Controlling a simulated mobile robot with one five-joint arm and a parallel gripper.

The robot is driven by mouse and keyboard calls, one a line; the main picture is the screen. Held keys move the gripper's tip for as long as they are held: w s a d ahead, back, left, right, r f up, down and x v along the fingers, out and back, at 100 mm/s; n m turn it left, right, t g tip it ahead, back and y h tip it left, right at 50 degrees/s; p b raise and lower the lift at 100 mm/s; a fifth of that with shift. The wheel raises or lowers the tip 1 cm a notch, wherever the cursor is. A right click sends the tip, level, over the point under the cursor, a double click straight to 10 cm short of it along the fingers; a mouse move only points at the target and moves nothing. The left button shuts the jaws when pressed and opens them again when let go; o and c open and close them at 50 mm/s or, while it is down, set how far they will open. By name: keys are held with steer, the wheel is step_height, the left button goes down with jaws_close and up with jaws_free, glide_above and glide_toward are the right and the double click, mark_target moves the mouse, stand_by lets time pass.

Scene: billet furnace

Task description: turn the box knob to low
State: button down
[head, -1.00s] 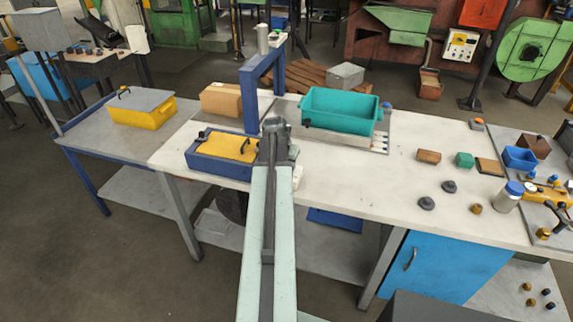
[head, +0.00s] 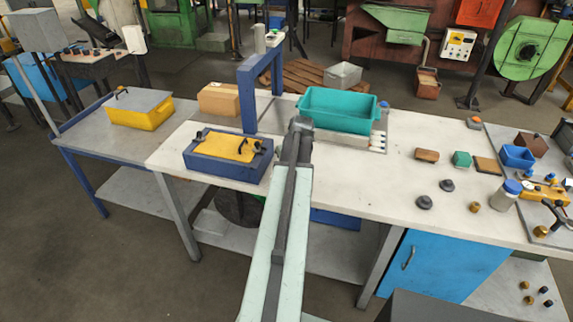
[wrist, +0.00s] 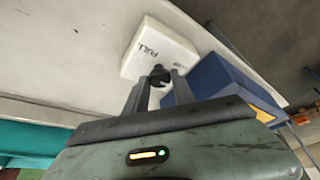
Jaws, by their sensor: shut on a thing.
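A white box (wrist: 150,45) with dark "FULL" lettering lies ahead of my gripper in the wrist view. A small dark knob (wrist: 158,74) is on its near side. My gripper (wrist: 159,82) is shut on this knob, with one finger on each side. Another small marking right of "FULL" is too unclear to read. In the head view my arm hides the white box, the knob and my fingertips.
A blue box with a yellow top (head: 222,169) stands left of my arm; its blue side (wrist: 212,82) is close right of my gripper in the wrist view. A teal bin (head: 338,112) and a blue upright frame (head: 247,95) stand behind.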

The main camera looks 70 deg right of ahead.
steer(key=shift+n+y, duration=0.3)
steer(key=shift+n, duration=0.7)
steer(key=c, duration=1.1)
jaws_free()
steer(key=shift+o, duration=0.2)
steer(key=p+v, duration=0.7)
steer(key=v, duration=0.1)
steer(key=shift+s, duration=0.2)
